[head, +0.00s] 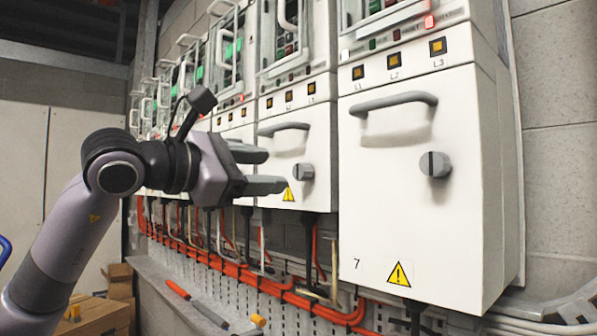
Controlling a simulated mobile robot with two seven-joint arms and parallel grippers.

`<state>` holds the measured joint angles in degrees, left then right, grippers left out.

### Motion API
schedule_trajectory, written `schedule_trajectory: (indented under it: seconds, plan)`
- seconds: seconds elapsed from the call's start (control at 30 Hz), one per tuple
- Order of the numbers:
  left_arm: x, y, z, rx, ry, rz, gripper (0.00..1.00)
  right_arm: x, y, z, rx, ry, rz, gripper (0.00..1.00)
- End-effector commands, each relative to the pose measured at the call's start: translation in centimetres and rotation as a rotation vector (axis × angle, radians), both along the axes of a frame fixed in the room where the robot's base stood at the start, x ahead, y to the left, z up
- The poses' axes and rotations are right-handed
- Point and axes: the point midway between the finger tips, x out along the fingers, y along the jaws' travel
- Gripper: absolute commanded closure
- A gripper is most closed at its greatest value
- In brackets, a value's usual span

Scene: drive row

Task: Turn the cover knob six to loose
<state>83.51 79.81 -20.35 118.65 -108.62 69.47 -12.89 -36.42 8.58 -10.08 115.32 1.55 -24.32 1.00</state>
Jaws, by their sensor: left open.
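The cover knob six (303,172) is a grey round knob on the white cover (318,143) just left of the box marked 7. Its own number is not readable, and its turned position is too small to tell. My left gripper (277,170) is open and empty. Its two dark fingers point right towards this knob, one above the other, with the tips just left of it in the picture. No contact with the knob shows. The gripper hides parts of the covers behind it. My right gripper is not in view.
Box 7 (470,240) stands nearest at right, with its own knob (435,164) and handle (393,102). Handle six (283,128) sticks out above the gripper. Orange cables (260,282) run below. Tools, including a screwdriver (178,290), lie on a ledge. Cardboard boxes (105,316) stand lower left.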

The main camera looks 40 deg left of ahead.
Motion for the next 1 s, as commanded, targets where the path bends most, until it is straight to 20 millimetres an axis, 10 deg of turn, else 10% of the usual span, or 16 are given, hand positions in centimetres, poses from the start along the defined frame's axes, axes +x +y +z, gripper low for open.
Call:
schedule_trajectory:
  seconds: [0.3,0.7,0.87,1.0]
  plan:
    - [4.7,-0.5,0.1,-0.002,0.003,-0.004,0.44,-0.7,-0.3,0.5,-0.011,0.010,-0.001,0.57]
    - [5.7,-0.5,-0.1,-0.001,0.001,-0.003,0.44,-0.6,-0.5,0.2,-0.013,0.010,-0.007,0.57]
    - [5.7,-0.5,-0.1,-0.001,0.001,-0.003,0.96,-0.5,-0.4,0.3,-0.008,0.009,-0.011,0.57]
    - [5.7,-0.5,-0.1,-0.002,0.002,-0.003,1.00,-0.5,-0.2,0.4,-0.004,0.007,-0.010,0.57]
